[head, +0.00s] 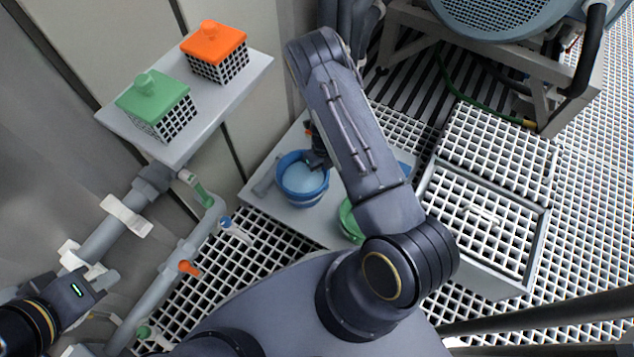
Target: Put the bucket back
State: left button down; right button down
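A blue bucket (302,194) with a pale blue inside stands on a light grey platform (262,188) low in the middle of the head view. My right arm reaches over the platform, and its gripper (316,160) is at the bucket's far right rim. My own arm hides most of that gripper, so I cannot tell whether its fingers hold the rim. A green round container (348,222) is partly hidden behind my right arm. My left gripper (95,272) is at the lower left beside the pipe, with its fingers apart and nothing between them.
A wall shelf (228,98) holds a green-lidded (152,103) and an orange-lidded (214,43) cage box. A pipe (185,250) with coloured valve handles runs at left. An open grated bin (485,225) stands right, a large blue drum (500,15) behind.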

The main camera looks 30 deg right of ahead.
aim_at(320, 178)
notch_tip(320, 178, down, 6)
jog(key=shift+r+b, duration=0.1)
jog(key=shift+b, duration=1.1)
jog(key=shift+w, duration=0.1)
jog(key=c, duration=2.1)
grip_release()
jog(key=shift+f, duration=0.2)
jog(key=o, duration=0.5)
